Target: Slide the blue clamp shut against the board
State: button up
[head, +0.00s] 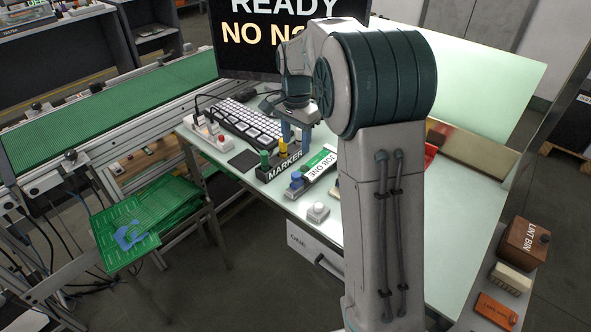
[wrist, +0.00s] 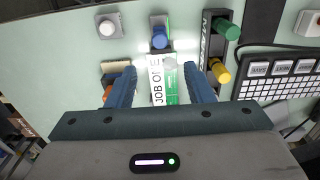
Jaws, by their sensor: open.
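The blue clamp (head: 296,180) is a short blue knob on a grey base at the front edge of the table; it also shows at the top middle of the wrist view (wrist: 159,40). The white and green board marked JOB ONE (head: 322,164) lies right beside it. In the wrist view the board (wrist: 156,88) lies below the clamp, partly hidden by my gripper. Whether clamp and board touch, I cannot tell. My gripper (wrist: 159,71) is open, its two blue fingers spread on either side of the board. In the head view my gripper (head: 296,133) hangs over the table behind the marker rack.
A black MARKER rack (head: 283,164) with green and yellow markers stands close beside the board. A white button (head: 318,211) is at the front edge. A keyboard (head: 248,122) lies behind. Green circuit boards (head: 155,212) are on a separate stand at left. The table's right side is partly hidden by my arm.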

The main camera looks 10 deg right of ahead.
aim_at(296, 175)
notch_tip(296, 175, down, 11)
jog(key=shift+f, duration=0.1)
dwell(0.3)
grip_shut()
jog(key=shift+s, duration=0.1)
